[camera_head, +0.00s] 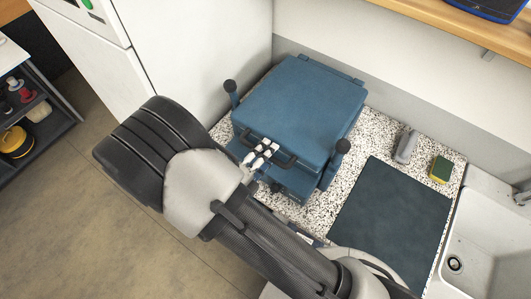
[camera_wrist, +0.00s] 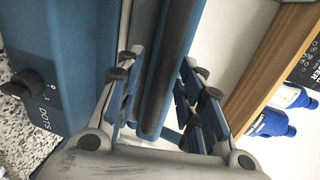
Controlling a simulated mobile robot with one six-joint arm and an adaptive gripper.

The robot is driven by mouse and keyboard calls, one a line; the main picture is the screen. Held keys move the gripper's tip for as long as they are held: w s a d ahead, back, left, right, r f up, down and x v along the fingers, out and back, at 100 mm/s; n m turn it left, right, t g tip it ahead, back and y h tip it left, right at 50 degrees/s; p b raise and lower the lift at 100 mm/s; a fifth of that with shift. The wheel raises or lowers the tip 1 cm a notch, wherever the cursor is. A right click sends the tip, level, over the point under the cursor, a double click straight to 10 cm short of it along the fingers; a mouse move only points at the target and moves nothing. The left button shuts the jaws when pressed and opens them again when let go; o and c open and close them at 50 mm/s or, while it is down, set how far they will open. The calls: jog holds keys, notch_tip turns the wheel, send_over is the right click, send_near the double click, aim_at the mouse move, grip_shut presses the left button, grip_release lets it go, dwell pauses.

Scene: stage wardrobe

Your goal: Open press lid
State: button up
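The blue press (camera_head: 300,100) stands on the speckled counter, and its lid (camera_head: 308,92) lies flat and looks shut. A dark bar handle (camera_head: 286,160) runs along the lid's front edge. My gripper (camera_head: 264,154) is at this front edge, by the handle, with my arm hiding part of the press front. In the wrist view, the two fingers of my gripper (camera_wrist: 161,58) are apart, one on each side of a long dark bar with blue edges (camera_wrist: 172,70). A gap shows on the right side of the bar; contact on the left cannot be told.
A dark mat (camera_head: 390,215), a grey object (camera_head: 406,145), a sponge (camera_head: 441,169) and a sink (camera_head: 490,245) are to the right. A white cabinet (camera_head: 195,45) stands close on the left.

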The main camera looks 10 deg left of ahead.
jog(key=shift+w, duration=0.1)
jog(key=shift+c, duration=0.3)
grip_shut()
dwell(0.5)
